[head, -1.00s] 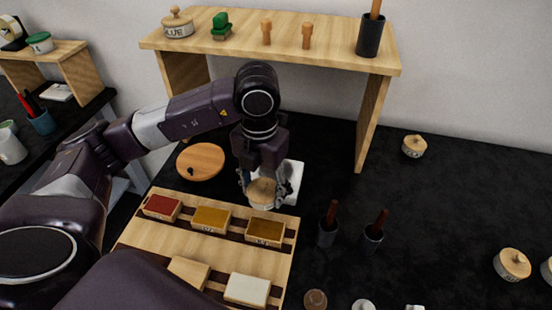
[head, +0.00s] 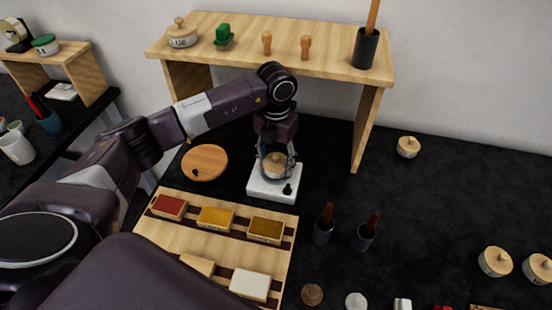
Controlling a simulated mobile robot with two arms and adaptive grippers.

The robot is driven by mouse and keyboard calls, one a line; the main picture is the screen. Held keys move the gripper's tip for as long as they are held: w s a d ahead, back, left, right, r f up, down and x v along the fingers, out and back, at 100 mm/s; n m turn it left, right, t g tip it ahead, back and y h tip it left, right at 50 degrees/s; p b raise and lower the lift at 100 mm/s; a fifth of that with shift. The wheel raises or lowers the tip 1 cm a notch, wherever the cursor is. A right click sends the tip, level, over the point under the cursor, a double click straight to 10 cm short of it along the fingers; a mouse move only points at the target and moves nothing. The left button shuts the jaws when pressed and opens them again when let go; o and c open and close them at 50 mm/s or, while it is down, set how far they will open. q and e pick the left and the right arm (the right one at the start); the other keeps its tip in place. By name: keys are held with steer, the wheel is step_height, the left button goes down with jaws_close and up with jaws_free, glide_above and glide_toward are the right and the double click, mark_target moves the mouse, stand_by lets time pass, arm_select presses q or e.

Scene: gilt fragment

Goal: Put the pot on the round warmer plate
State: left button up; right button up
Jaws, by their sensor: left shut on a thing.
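The pot (head: 275,160), small and round with a pale wooden lid, is between the fingers of my left gripper (head: 276,167) in the head view. My left gripper is shut on it and partly hides it. The pot is over the back part of a white square warmer (head: 262,191) with a black knob at its front right. The warmer's round plate is hidden behind the pot and fingers. I cannot tell whether the pot touches it. My right gripper is not in view.
A round wooden disc (head: 205,162) lies left of the warmer. A wooden rack (head: 187,237) with colour blocks is in front. Two dark cups (head: 323,230) with handles stand to the right. A wooden shelf (head: 290,62) rises behind. Lidded pots (head: 408,147) sit at far right.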

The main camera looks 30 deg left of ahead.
arm_select(q)
steer(key=shift+f+b, duration=0.25)
steer(key=shift+b, duration=0.05)
steer(key=o, duration=1.4)
steer(key=shift+r, duration=0.1)
steer(key=shift+w+r, duration=0.1)
steer(key=shift+r, duration=0.1)
step_height(320, 180, up, 6)
steer(key=shift+r+b, duration=0.2)
steer(key=shift+b, duration=0.75)
steer(key=shift+r, duration=0.4)
steer(key=shift+f, duration=0.1)
